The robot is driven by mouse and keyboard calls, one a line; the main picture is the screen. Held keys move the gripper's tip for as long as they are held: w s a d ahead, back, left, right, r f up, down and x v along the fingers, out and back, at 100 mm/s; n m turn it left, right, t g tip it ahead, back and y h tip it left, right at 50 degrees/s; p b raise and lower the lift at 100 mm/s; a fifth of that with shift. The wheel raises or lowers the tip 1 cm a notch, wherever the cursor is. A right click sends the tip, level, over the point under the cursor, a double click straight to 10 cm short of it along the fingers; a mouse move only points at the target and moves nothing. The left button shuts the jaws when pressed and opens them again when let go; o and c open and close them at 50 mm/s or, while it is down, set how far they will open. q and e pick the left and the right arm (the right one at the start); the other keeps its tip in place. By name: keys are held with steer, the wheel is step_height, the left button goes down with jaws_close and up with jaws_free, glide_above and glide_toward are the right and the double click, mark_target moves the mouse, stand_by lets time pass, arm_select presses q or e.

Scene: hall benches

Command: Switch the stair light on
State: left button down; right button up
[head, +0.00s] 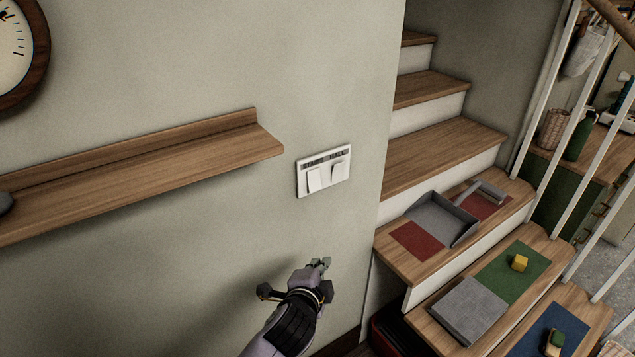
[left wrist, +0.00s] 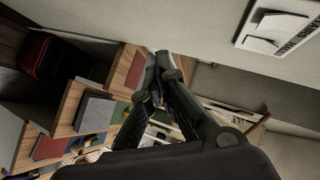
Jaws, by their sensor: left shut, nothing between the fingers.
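A white switch plate (head: 323,172) is on the grey-green wall, right of the wooden shelf's end. The plate also shows, cut off, at the upper right of the left wrist view (left wrist: 280,25). My left gripper (head: 322,264) is below the plate, near the wall and apart from the rockers. Its fingertips meet in the left wrist view (left wrist: 162,62), with nothing between them. My right gripper is in neither view.
A wooden shelf (head: 130,170) juts from the wall at left, below a round clock (head: 14,52). White railing bars stand beyond. The wall around the plate is bare.

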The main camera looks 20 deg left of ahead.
arm_select(q)
step_height(320, 180, up, 13)
steer(key=s+t+p, duration=0.1)
steer(key=t, duration=0.1)
steer(key=shift+a+m+y, duration=0.15)
steer(key=shift+m+y, duration=0.15)
steer(key=shift+m, duration=0.1)
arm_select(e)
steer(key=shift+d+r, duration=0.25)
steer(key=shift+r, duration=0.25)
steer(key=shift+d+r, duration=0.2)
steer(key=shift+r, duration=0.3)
arm_select(q)
steer(key=p, duration=0.3)
glide_toward(315, 180)
steer(key=w+d+f, duration=0.2)
steer(key=d+f, duration=0.1)
steer(key=d, duration=0.1)
steer(key=w+a, duration=0.1)
steer(key=w+a+f+p, duration=0.1)
steer(key=w, duration=0.1)
steer(key=shift+a+f, duration=0.15)
steer(key=shift+a, duration=0.25)
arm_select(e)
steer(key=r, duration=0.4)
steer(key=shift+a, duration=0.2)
